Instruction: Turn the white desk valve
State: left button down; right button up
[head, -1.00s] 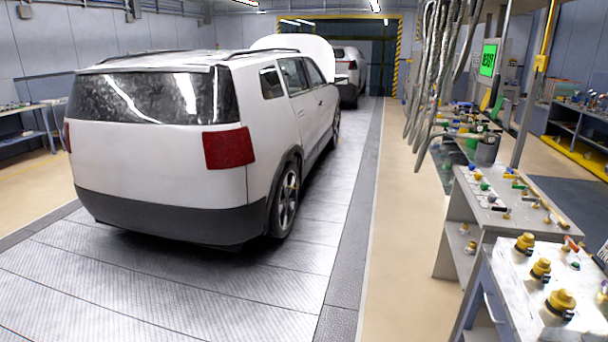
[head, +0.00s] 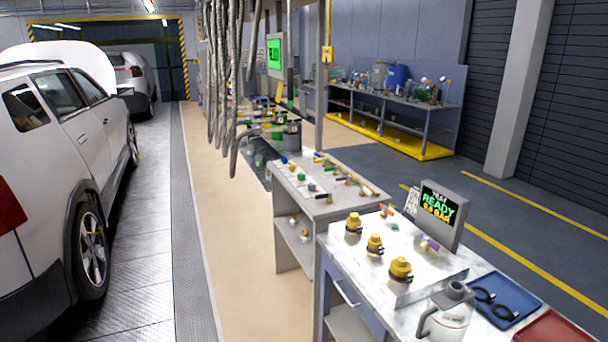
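A white-topped desk (head: 372,262) stands at the lower right of the head view. Several yellow knob-like fittings with dark bases, one of them a yellow fitting (head: 400,268), stand along its left part. Behind them are small coloured handles, among them an orange one (head: 386,210) and a purple one (head: 428,244). They are too small to tell exactly what they are. I cannot clearly pick out a white valve on the desk. Neither of my grippers is in view.
A screen (head: 440,212) reading READY stands at the desk's back. A white jug (head: 446,318), a blue tray (head: 503,300) and a red tray (head: 553,330) are at its front right. A grey bench (head: 322,205) lies beyond. The beige floor (head: 235,270) left of the desk is clear.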

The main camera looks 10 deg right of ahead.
aim_at(363, 189)
jog(key=i+j+z, duration=0.2)
jog(key=z, duration=0.15)
jog(key=i+j+z, duration=0.2)
jog(key=z, duration=0.2)
jog(key=i+j+z, duration=0.1)
jog(key=j+z, duration=0.25)
jog(key=i+j+z, duration=0.15)
jog(key=j, duration=0.15)
jog(key=j+z, duration=0.15)
jog(key=j, duration=0.2)
jog(key=i+j+z, duration=0.2)
jog(key=j, duration=0.15)
jog(key=i+j+u, duration=0.1)
jog(key=j, duration=0.1)
